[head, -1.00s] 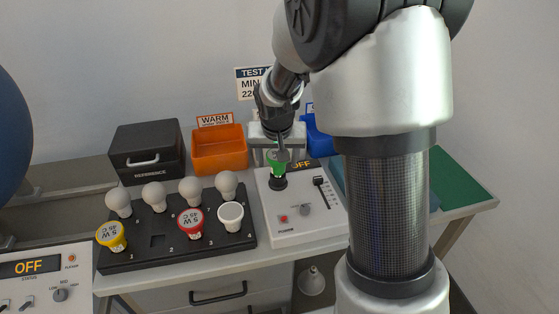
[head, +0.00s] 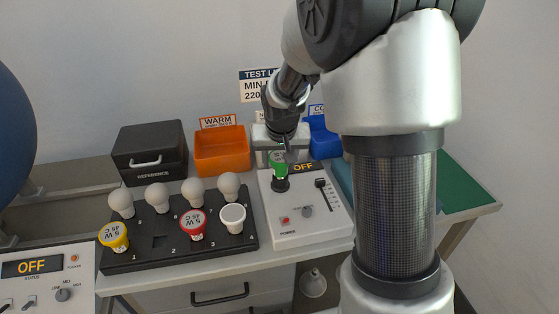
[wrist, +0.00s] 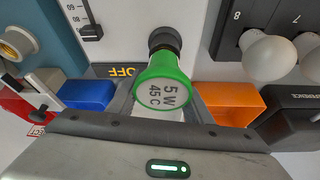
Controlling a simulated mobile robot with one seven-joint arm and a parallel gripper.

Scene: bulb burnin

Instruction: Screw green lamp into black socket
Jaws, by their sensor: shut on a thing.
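The green lamp (head: 279,170), with a "5W 45C" label on its end, is at the black socket (head: 280,185) on the white tester box. My gripper (head: 280,152) is above and shut on the lamp, which stands about upright. In the wrist view the lamp (wrist: 163,88) sits between the fingers of my gripper (wrist: 163,100). The black socket (wrist: 163,38) shows just beyond its green collar. The lamp's base is hidden, so I cannot tell how far it is in the socket.
The white tester box (head: 300,222) has an "OFF" display and a slider. A black rack (head: 150,262) with several lamps is at left. An orange bin (head: 222,155), a blue bin (head: 323,140) and a black reference box (head: 150,155) stand behind.

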